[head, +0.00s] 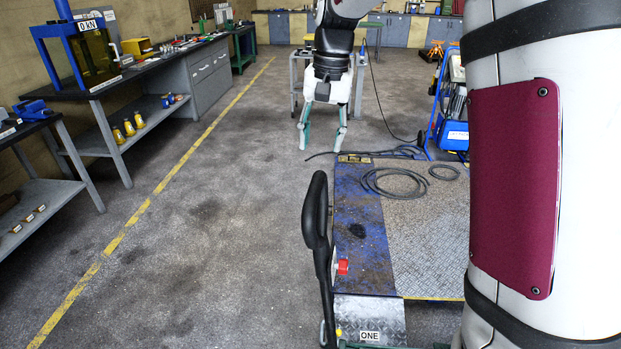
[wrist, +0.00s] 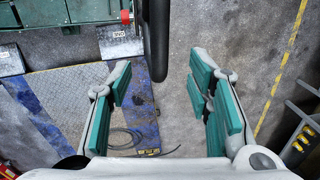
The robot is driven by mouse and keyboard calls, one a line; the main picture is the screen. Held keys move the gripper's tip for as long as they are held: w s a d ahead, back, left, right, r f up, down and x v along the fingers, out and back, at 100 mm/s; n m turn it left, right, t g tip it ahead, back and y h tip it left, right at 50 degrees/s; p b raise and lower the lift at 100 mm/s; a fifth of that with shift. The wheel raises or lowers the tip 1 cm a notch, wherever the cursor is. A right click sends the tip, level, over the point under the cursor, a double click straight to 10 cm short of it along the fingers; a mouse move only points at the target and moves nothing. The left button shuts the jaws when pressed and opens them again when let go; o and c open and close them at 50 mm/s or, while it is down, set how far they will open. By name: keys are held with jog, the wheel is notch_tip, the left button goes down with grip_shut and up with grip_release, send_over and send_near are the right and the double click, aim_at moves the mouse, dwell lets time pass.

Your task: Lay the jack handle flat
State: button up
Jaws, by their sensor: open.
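The jack handle (head: 316,215) stands steeply upright in the head view, with a thick black grip at its top and a thin bar running down to the bottom edge. My gripper (head: 323,142) is open and empty, fingers pointing down, above and beyond the grip in the picture. In the wrist view the black handle (wrist: 157,42) comes in from the top, its end near the gap between the open teal-padded fingers of my gripper (wrist: 160,72); I see no contact. The green jack body (wrist: 72,12) shows at upper left there; most of it is out of the head view.
A blue-edged steel platform (head: 358,235) lies right of the handle, with a coiled black hose (head: 394,183) on it. A red knob (head: 342,267) is beside the handle bar. A blue machine (head: 452,134) stands behind. Workbenches (head: 145,75) line the left; the floor between is clear.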

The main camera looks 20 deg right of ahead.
aim_at(316, 184)
jog(key=f, duration=0.4)
jog(key=f+p, duration=0.1)
jog(key=f, duration=0.3)
jog(key=a+f+p, duration=0.1)
jog(key=f, duration=0.3)
jog(key=shift+w+f, duration=0.15)
jog(key=shift+w, duration=0.05)
grip_shut()
